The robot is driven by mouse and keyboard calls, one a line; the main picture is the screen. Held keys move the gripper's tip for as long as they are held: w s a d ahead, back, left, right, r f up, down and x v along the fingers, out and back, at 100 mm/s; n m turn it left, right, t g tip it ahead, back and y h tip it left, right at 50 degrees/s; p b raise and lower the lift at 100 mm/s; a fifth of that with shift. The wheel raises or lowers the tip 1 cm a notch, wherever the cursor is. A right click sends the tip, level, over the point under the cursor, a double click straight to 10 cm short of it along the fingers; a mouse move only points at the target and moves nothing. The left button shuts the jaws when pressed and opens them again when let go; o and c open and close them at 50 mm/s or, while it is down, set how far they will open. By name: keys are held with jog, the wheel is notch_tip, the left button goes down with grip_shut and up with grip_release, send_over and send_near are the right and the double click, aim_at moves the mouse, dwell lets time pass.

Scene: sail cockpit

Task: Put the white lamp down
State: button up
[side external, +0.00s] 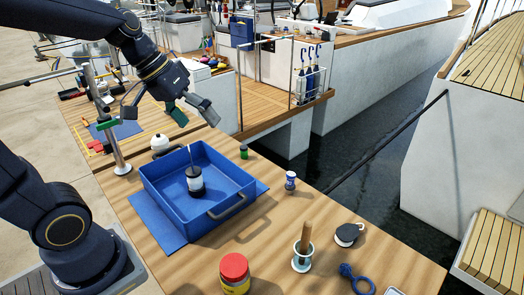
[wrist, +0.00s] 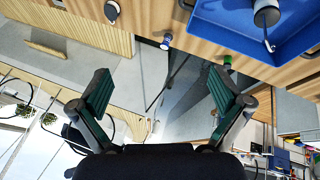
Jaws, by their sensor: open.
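A white rounded thing with a dark knob (side external: 160,143), which may be the white lamp, stands on the wooden table just behind the blue tray (side external: 157,187). A dark jar with a pale band (side external: 195,181) and a thin stick rising from it stands inside the tray; it also shows at the top right of the wrist view (wrist: 266,15). I cannot tell for sure which of these is the lamp. My gripper (side external: 190,110) is open and empty, in the air above and beyond the tray's far side. Both fingers (wrist: 160,88) show apart in the wrist view with nothing between them.
A small green can (side external: 243,151) and a blue-and-white bottle (side external: 290,181) stand right of the tray. A red-lidded jar (side external: 235,272), a holder with a wooden handle (side external: 302,262) and a black-and-white block (side external: 348,234) stand nearer. A metal post (side external: 117,150) rises left. Water lies beyond the table edge.

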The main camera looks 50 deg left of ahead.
jog(key=s+d+m+y, duration=0.2)
jog(key=s+d, duration=0.1)
jog(key=s, duration=0.6)
jog(key=shift+d+m+t+y, duration=0.35)
jog(key=shift+m+t+y, duration=0.05)
